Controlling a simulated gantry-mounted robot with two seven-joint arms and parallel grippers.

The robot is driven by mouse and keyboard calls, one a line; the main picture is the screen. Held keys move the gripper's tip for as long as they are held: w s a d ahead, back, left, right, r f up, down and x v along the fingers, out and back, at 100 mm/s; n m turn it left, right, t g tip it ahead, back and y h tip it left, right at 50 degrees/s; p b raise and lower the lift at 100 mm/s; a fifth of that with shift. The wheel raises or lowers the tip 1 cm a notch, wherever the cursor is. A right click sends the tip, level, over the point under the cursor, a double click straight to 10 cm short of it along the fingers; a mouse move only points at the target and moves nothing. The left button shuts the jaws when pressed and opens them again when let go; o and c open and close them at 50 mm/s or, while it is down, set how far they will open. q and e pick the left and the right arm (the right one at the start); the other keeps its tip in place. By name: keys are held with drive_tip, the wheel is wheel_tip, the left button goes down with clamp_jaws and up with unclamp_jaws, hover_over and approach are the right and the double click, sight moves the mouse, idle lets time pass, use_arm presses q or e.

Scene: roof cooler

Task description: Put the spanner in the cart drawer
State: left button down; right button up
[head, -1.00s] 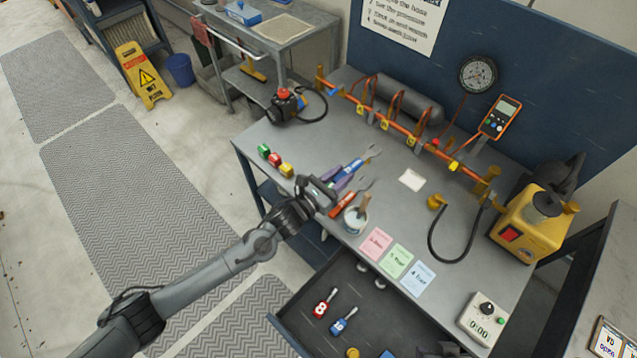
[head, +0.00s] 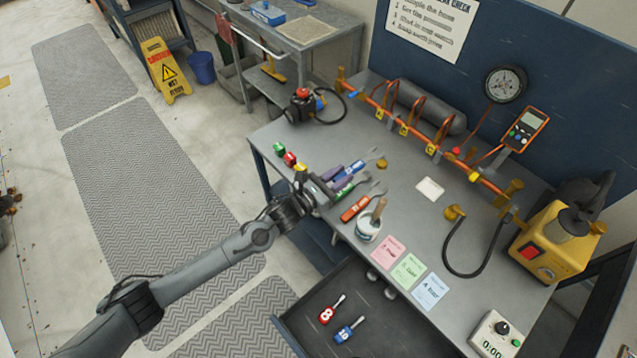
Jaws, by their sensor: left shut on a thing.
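Several spanners with coloured handles lie close together near the front edge of the grey cart top. They include a blue-handled one (head: 355,167), a green-handled one (head: 349,187) and an orange-handled one (head: 357,207). My left gripper (head: 326,188) is at the handle ends of this group and shut on a spanner, apparently the green-handled one; the fingers partly hide the grip. The cart drawer (head: 385,335) is pulled open below the front edge, to the lower right of the gripper. It holds a red-handled tool (head: 329,312) and a blue-handled tool (head: 347,332). My right gripper is out of view.
A white pot with a brush (head: 369,225) stands right of the spanners, near coloured cards (head: 410,270). Small coloured blocks (head: 290,158) sit left of them. An orange manifold (head: 430,148) and yellow pump (head: 555,243) stand behind. The cart's middle is fairly clear.

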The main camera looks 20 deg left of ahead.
use_arm(q)
drive_tip(key=a+f, duration=0.1)
drive_tip(key=a, duration=0.1)
drive_tip(key=a+f, duration=0.3)
drive_tip(key=a, duration=0.2)
drive_tip(key=shift+w+a+f+b, duration=0.1)
drive_tip(key=shift+w+f+b, duration=0.05)
drive_tip(key=shift+w+b, duration=0.15)
drive_tip(key=shift+f+b, duration=0.5)
drive_tip(key=shift+f, duration=1.35)
drive_tip(key=shift+f, duration=0.15)
drive_tip(key=c, duration=0.8)
unclamp_jaws()
drive_tip(key=shift+c, duration=0.2)
